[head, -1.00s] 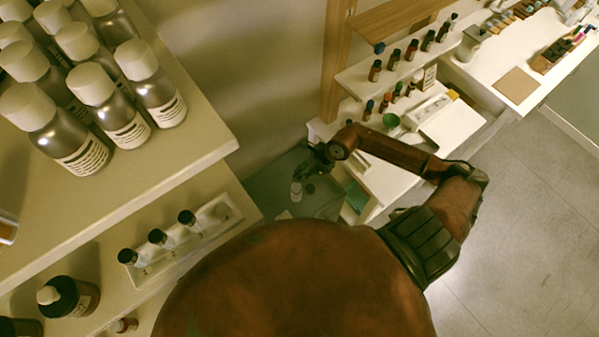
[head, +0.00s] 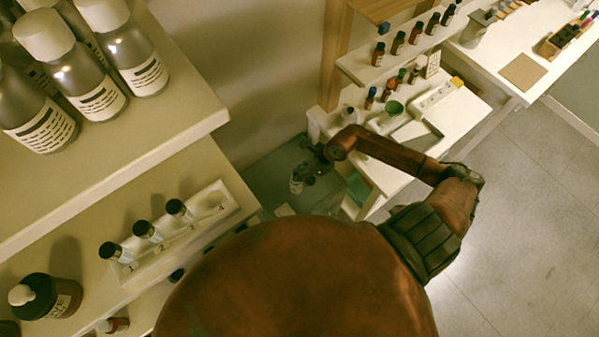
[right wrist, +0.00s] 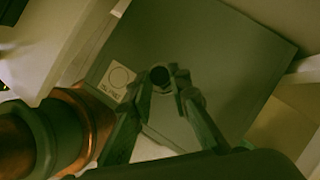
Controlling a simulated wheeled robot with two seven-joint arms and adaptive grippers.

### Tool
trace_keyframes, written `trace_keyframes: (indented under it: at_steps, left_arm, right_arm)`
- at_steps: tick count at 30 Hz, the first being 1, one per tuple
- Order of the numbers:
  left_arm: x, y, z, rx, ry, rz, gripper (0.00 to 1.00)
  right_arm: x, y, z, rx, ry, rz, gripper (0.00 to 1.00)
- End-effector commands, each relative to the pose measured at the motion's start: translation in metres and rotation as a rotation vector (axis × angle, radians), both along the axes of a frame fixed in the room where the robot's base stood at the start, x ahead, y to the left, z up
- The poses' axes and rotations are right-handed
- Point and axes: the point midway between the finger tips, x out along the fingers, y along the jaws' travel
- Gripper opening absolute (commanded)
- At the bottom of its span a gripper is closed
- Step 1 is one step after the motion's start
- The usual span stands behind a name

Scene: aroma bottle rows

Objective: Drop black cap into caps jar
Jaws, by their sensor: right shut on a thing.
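My right gripper (head: 318,160) reaches down over a dark grey-green surface in the head view. In the right wrist view its fingertips (right wrist: 168,78) are shut on the black cap (right wrist: 159,76), a small dark round piece. A small clear jar (head: 296,183) with a pale label stands just left of the gripper in the head view; I take it as the caps jar. Its contents are too small to tell. In the right wrist view the fingers cover the area below the cap, and I cannot make out the jar's rim. My left gripper is out of view.
A card (right wrist: 119,79) with a printed circle lies on the grey surface. A white rack (head: 200,226) with several dark-capped vials stands on the lower shelf at left. Large silver bottles (head: 133,55) stand above it. A white bench (head: 459,105) with small bottles is right of the gripper.

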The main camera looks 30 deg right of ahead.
Motion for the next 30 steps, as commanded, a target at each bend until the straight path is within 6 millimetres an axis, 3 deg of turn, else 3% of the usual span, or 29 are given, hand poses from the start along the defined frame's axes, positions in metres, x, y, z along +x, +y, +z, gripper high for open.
trace_keyframes:
  at_steps: [1, 2, 3, 11, 30]
  left_arm:
    - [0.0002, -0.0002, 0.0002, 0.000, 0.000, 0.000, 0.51]
    - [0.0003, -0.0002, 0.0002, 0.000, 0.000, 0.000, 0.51]
    - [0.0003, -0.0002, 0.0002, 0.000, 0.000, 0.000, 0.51]
    - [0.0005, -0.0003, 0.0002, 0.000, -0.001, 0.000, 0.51]
    - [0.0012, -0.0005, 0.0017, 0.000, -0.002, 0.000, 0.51]
  right_arm:
    - [0.0001, 0.0000, 0.0004, 0.000, 0.000, 0.000, 0.08]
    - [0.0000, 0.0000, 0.0003, 0.000, 0.000, 0.000, 0.18]
    - [0.0000, -0.0001, 0.0003, 0.000, 0.000, 0.000, 0.21]
    - [0.0001, 0.0000, 0.0004, 0.000, 0.000, 0.000, 0.38]
    - [0.0002, -0.0001, 0.0023, 0.000, 0.000, 0.001, 0.38]
